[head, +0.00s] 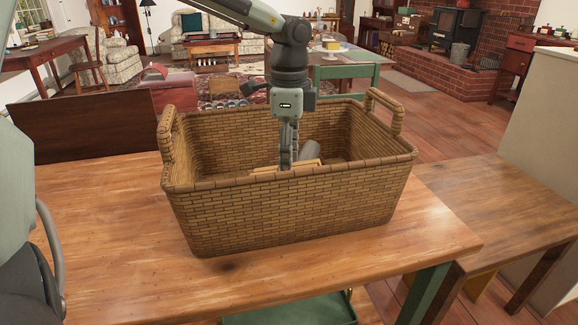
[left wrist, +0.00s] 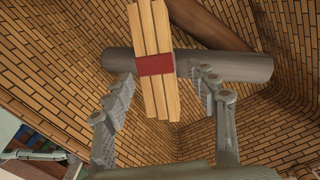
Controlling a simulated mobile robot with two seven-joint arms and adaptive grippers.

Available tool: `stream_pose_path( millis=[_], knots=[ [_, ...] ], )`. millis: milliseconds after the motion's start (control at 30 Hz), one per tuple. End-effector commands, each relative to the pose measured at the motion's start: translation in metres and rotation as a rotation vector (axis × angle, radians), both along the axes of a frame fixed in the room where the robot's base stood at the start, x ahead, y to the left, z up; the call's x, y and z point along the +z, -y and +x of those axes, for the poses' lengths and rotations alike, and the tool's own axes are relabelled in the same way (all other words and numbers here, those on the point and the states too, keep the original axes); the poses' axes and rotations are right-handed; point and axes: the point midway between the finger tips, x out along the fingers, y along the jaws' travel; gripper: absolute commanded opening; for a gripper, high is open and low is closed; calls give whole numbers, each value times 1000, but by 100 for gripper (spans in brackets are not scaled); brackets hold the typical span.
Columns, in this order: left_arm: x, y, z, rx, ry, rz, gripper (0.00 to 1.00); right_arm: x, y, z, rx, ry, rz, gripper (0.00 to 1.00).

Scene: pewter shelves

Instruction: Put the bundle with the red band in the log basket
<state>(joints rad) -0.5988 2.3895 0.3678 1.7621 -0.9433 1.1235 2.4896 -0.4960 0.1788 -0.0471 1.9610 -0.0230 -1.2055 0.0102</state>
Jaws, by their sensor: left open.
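The log basket (head: 290,212) is a large woven tan basket with two raised handles, standing on the wooden table. My left gripper (head: 289,165) reaches down inside it. In the left wrist view its fingers (left wrist: 165,95) are spread open. The bundle of pale sticks with the red band (left wrist: 155,65) shows between and beyond the fingers, apart from both. It lies inside the basket, across a dark log (left wrist: 240,67). In the head view only part of the bundle (head: 262,170) shows over the near rim. My right gripper is not in view.
A second brown log (left wrist: 210,22) lies in the basket. The basket walls and handles surround my left gripper. The tabletop (head: 105,225) is clear in front and to the left of the basket. A lower wooden table (head: 500,205) stands at right.

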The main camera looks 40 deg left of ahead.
Motion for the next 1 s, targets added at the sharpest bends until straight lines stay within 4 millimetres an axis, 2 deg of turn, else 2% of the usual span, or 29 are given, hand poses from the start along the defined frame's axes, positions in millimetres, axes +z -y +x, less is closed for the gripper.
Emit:
stream_pose_path(
  millis=[200,433,600,1000],
  knots=[
    [51,0,1,0,4,2,58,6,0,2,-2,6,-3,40],
    [90,0,1,0,3,1,58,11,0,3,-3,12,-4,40],
    [100,0,0,-2,0,0,58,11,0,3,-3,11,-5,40],
    [101,0,0,-1,0,0,58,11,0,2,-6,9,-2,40]
  ],
)
